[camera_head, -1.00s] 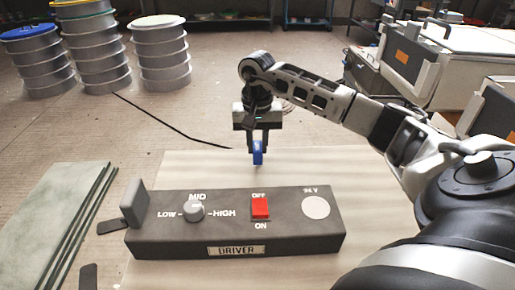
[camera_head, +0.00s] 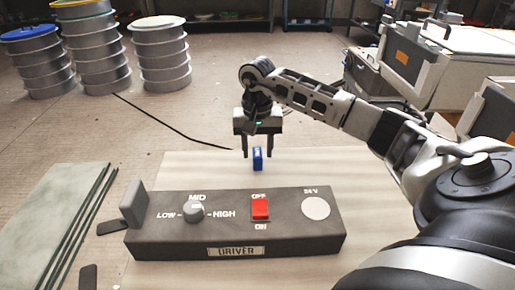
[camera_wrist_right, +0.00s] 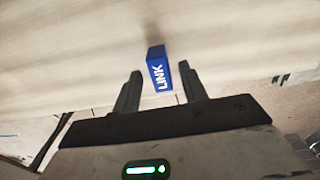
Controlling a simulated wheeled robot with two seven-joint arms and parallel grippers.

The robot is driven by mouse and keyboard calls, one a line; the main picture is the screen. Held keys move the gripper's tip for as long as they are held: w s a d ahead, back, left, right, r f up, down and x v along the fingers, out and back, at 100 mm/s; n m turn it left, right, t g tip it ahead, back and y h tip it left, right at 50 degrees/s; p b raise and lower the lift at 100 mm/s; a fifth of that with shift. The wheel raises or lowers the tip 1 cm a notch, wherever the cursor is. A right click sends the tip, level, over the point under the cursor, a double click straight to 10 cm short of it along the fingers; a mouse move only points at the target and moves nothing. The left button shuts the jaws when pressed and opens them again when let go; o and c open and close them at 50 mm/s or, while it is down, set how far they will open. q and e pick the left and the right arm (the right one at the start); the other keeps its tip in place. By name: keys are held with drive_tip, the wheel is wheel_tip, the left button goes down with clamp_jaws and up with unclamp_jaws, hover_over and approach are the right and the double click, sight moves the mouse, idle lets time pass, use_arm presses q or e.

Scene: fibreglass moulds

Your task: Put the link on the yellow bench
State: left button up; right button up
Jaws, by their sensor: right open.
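The link (camera_head: 257,162) is a small blue block standing on the pale, cream-coloured bench top (camera_head: 200,168), behind the driver box. In the right wrist view the link (camera_wrist_right: 158,74) shows white lettering reading LINK. My right gripper (camera_head: 257,154) points down over it, open, with one finger on each side and a gap between each finger and the block. The wrist view also shows the open fingers (camera_wrist_right: 160,72) apart from the link. My left gripper is not in view.
The dark driver box (camera_head: 230,235), with a grey knob (camera_head: 193,211) and red switch (camera_head: 260,208), stands in front of the link. Greenish sheets (camera_head: 55,215) lie at left. Reels (camera_head: 160,55) stand behind, and cases (camera_head: 440,65) at back right. Bench top beside the link is clear.

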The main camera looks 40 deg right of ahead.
sight(257, 152)
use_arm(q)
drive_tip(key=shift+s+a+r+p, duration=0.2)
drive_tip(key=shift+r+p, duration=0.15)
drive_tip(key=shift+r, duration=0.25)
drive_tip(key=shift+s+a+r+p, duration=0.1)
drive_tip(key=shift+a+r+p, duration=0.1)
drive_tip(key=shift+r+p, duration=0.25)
use_arm(e)
wheel_tip(257, 152, up, 12)
drive_tip(key=shift+f, duration=0.2)
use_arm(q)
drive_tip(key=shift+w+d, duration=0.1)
